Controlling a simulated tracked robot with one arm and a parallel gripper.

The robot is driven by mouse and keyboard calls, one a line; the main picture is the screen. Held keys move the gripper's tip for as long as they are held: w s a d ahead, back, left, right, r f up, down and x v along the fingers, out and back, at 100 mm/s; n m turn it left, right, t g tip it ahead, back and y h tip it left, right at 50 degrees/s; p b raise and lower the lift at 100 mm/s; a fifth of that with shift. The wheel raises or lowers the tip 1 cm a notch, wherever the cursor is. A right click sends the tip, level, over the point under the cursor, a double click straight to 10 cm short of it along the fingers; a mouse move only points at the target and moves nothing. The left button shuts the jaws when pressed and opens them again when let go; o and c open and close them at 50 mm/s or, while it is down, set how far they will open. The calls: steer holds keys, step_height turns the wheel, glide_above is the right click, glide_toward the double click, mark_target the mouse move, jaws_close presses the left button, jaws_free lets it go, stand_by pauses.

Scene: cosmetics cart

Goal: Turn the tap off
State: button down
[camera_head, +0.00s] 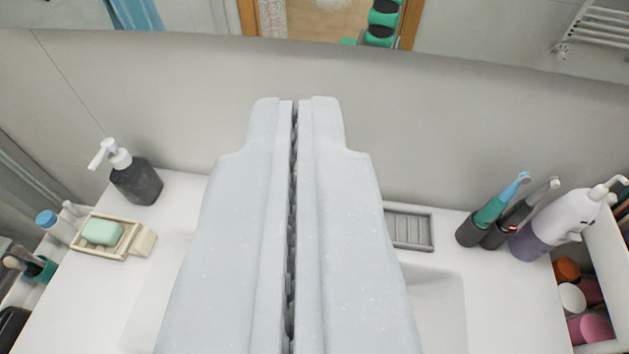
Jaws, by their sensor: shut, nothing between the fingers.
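My gripper (295,104) fills the middle of the view, its two pale grey fingers pressed together with nothing between them. It reaches over the white sink (441,305) toward the wall behind. The tap is not visible; the gripper covers the middle of the sink and the counter behind it, so I cannot tell the tap's state or whether I touch it.
On the left stand a dark soap dispenser (136,184) and a soap dish (95,249) with green soap (102,232). On the right are a grey ridged tray (409,245), electric toothbrushes (490,211), a white-purple bottle (553,222) and a box (611,262). A mirror (480,38) hangs above.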

steer(key=shift+w, duration=0.1)
steer(key=w+f+g+p, duration=0.4)
steer(key=w+g+p, duration=0.1)
steer(key=w+p, duration=0.6)
steer(key=w+f+g+p, duration=0.2)
steer(key=f+p, duration=0.2)
steer(key=f, duration=0.2)
steer(key=w+f+m+g+p, duration=0.1)
steer(key=w+f+g+p, duration=0.2)
steer(key=f+p, duration=0.2)
steer(key=w+f+m+g+p, duration=0.1)
steer(key=f+p, duration=0.3)
steer(key=f, duration=0.4)
steer(key=shift+w+d+g+p, duration=0.3)
steer(key=shift+w+g+p, duration=0.1)
steer(key=shift+w+g, duration=0.45)
steer(key=shift+s+a+f+p, duration=0.1)
steer(key=shift+s+f+p, duration=0.2)
steer(key=shift+f, duration=0.4)
steer(key=shift+s+a+f+p, duration=0.1)
steer(key=shift+s+f, duration=0.25)
steer(key=shift+f, duration=0.35)
steer(key=shift+s+f, duration=0.25)
steer(key=shift+f, duration=0.2)
